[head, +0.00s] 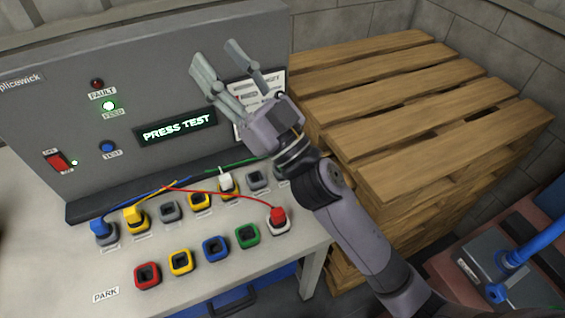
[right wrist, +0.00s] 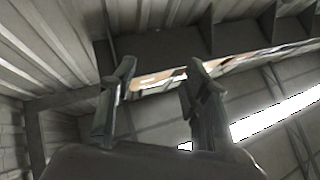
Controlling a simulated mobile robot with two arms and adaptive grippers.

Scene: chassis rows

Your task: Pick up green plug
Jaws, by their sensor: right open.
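I cannot make out a green plug. A green cable (head: 236,164) runs right along the back of the bench and passes behind my right arm, which hides its end. A green-rimmed socket (head: 247,236) in the front row is empty. My right gripper (head: 213,52) is raised in front of the grey panel, fingers spread and pointing up and left, with nothing between them. In the right wrist view its two fingers (right wrist: 154,82) stand apart against the ceiling. My left gripper is not in view.
A blue plug (head: 99,227), yellow plug (head: 134,217), white plug (head: 225,183) and red plug (head: 278,216) sit in sockets. The panel display (head: 178,129) reads "PRESS TEST". Stacked wooden pallets (head: 420,100) stand right of the bench.

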